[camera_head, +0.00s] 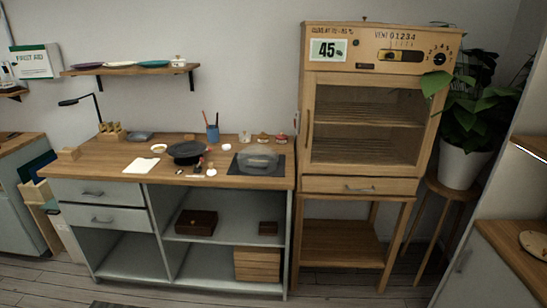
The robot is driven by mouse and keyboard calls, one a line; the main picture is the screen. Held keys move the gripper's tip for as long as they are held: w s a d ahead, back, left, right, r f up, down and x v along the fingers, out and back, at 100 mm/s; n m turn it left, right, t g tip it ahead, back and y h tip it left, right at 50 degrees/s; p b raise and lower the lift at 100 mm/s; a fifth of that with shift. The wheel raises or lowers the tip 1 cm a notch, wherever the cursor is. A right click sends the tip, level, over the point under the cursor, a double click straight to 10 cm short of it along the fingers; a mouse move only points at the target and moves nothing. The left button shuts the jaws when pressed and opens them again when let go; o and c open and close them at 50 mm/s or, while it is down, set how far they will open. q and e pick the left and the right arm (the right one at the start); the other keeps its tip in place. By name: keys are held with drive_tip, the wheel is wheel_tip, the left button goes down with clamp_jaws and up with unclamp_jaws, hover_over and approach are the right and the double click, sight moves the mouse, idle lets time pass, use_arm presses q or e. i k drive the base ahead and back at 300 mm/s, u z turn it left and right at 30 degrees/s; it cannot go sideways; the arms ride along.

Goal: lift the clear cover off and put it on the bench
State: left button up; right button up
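The clear cover (258,158) looks like a low, see-through greyish dome. It sits on a dark mat (236,168) at the right end of the wooden bench (110,160). What is under the cover is too small and blurred to tell. Neither of my grippers shows in the head view, so nothing of mine is seen at the cover.
A dark round plate (187,150) and several small items lie left of the cover. A white sheet (141,165) lies near the front edge. Small jars and a blue cup (212,133) stand behind. A wooden cabinet (311,130) stands right. Bare bench shows at left.

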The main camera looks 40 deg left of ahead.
sight(258, 158)
drive_tip(key=z, duration=0.35)
drive_tip(key=i, duration=2.2)
drive_tip(key=u, duration=0.9)
